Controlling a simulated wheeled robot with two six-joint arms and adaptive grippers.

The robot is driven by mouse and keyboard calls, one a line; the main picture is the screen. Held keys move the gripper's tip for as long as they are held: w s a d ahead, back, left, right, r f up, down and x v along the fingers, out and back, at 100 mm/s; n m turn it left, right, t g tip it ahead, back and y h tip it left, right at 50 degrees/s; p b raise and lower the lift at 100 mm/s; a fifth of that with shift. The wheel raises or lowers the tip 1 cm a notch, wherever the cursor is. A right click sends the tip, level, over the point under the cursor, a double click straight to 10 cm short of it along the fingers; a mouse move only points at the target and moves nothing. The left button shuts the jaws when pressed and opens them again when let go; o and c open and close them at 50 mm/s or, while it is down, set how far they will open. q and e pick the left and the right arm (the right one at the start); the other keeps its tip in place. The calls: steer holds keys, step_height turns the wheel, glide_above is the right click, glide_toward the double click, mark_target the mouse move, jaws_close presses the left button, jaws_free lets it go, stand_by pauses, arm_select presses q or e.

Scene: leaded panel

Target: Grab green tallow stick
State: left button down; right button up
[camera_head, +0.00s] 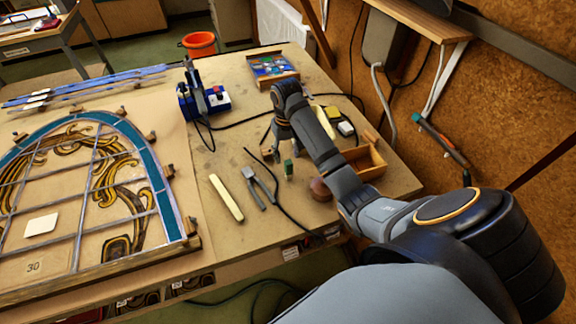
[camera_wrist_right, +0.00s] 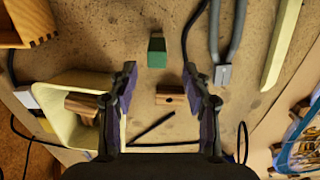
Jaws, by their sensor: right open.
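The green tallow stick (camera_head: 288,168) is a small green piece standing on the workbench, just in front of my right gripper in the head view. In the right wrist view the green stick (camera_wrist_right: 157,51) shows beyond the fingertips, near the middle line between them. My right gripper (camera_head: 283,146) points down over the bench. In the right wrist view its purple-padded fingers (camera_wrist_right: 160,84) are spread apart with nothing held between them. The stick is not touched by either finger there. My left gripper is not in view.
Pliers (camera_head: 259,187) and a cream bar (camera_head: 226,198) lie left of the stick. A dark cable runs close by. The leaded panel (camera_head: 160,184) fills the left side.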

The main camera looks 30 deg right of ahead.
mark_target(289, 162)
steer(key=f+b, duration=0.2)
steer(key=f, duration=0.1)
steer(key=shift+s+d+b, duration=0.15)
steer(key=shift+s+b, duration=0.25)
steer(key=shift+w+f, duration=0.2)
steer(key=shift+f, duration=0.75)
steer(key=shift+r, duration=0.1)
steer(key=shift+c, duration=0.9)
steer(key=shift+s, duration=0.1)
steer(key=c, duration=0.5)
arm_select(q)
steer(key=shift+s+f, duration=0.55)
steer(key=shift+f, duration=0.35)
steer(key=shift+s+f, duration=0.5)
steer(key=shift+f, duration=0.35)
arm_select(e)
jaws_close()
